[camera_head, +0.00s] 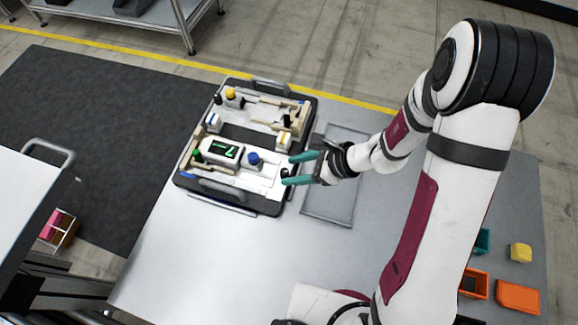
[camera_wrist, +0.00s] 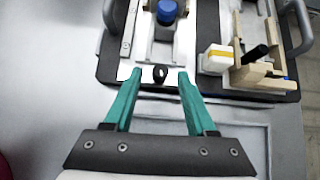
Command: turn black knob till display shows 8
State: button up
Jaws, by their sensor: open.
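The black knob (camera_wrist: 160,75) is a small dark round part with a light mark, on the white edge of the pallet fixture (camera_head: 240,200). My gripper (camera_head: 289,170) is open, its two teal fingers reaching in from the right. In the wrist view the knob lies between the fingertips, with a gap on each side; I cannot tell whether the tips are level with it. The display (camera_head: 222,150) is a dark screen with green characters in a white housing. Its reading is too small to tell surely, perhaps ending in 2. The display is out of the wrist view.
A blue knob (camera_head: 253,158) sits between the display and the black knob. A green button (camera_head: 197,155) and a yellow one (camera_head: 230,93) stand elsewhere on the fixture. An empty grey tray (camera_head: 333,200) lies to its right. The table's front left is clear.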

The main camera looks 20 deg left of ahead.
aim_at(284, 174)
jog(key=shift+x, duration=1.1)
grip_shut()
